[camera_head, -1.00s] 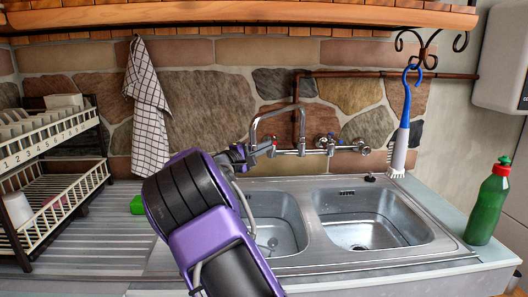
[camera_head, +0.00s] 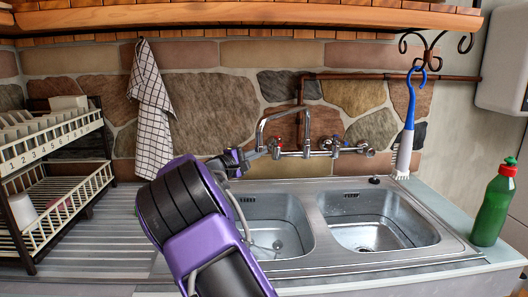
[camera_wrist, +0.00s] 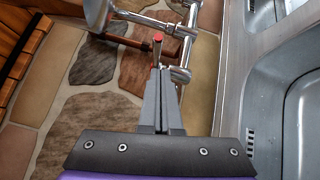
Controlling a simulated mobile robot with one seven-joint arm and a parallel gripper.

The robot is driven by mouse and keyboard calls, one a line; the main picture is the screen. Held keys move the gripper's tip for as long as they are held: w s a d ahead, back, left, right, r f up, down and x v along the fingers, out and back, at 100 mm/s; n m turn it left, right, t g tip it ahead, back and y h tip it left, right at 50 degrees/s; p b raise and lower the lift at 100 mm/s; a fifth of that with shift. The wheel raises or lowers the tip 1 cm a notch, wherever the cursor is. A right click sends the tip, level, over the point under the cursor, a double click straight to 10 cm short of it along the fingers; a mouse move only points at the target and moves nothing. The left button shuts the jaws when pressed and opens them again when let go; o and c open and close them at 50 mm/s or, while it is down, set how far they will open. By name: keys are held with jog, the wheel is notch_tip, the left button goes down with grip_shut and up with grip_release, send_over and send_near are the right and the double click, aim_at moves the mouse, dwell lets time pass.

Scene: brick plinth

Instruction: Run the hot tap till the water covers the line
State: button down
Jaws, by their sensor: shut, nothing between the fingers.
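The chrome wall tap (camera_head: 305,135) stands behind the double sink, its arched spout over the left basin (camera_head: 275,235). A red-tipped lever (camera_wrist: 157,40) sits on its pipework in the wrist view. My gripper (camera_wrist: 160,72) is shut and empty, its fingertips close to the base of that lever; I cannot tell whether they touch it. In the head view my gripper (camera_head: 243,158) is at the left end of the tap, small and partly hidden by my arm. No water stream is visible. I cannot make out a fill line.
The right basin (camera_head: 370,225) is empty of objects. A dish rack (camera_head: 50,165) stands at the left, and a checked towel (camera_head: 152,115) hangs on the stone wall.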

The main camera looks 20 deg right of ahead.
jog(key=s+a, duration=0.4)
jog(key=s, duration=0.5)
jog(key=shift+a+f, duration=0.25)
jog(key=shift+a, duration=0.05)
dwell(0.3)
